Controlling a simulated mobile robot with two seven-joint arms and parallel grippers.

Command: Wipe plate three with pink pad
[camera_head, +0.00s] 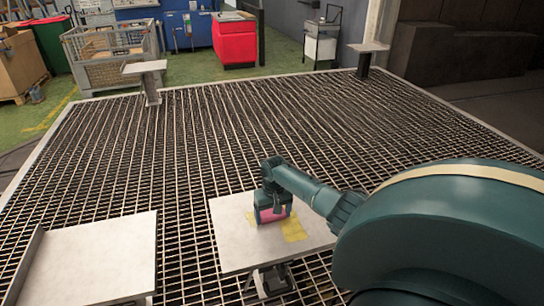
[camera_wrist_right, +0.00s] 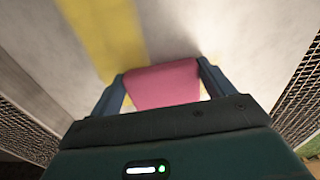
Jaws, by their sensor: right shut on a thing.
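The pink pad (camera_head: 271,215) is held in my right gripper (camera_head: 273,208), low over the near middle plate (camera_head: 235,252). The pad seems to touch the plate, but the contact line is not clear. The pale plate bears yellow marks (camera_head: 294,231) beside the pad. In the right wrist view the pink pad (camera_wrist_right: 162,86) sits between the two fingers of the gripper (camera_wrist_right: 160,76), and a yellow band (camera_wrist_right: 108,35) runs ahead of it. No number shows on any plate, so I cannot tell which is plate three. My left gripper is not in view.
Another pale plate (camera_head: 105,255) lies at the near left, with a gap between it and the middle one. Small plates on posts stand at the back left (camera_head: 144,67) and back right (camera_head: 368,47). Open grating (camera_head: 230,130) fills the space between. A wire crate (camera_head: 110,55) and red cabinet (camera_head: 234,40) stand beyond.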

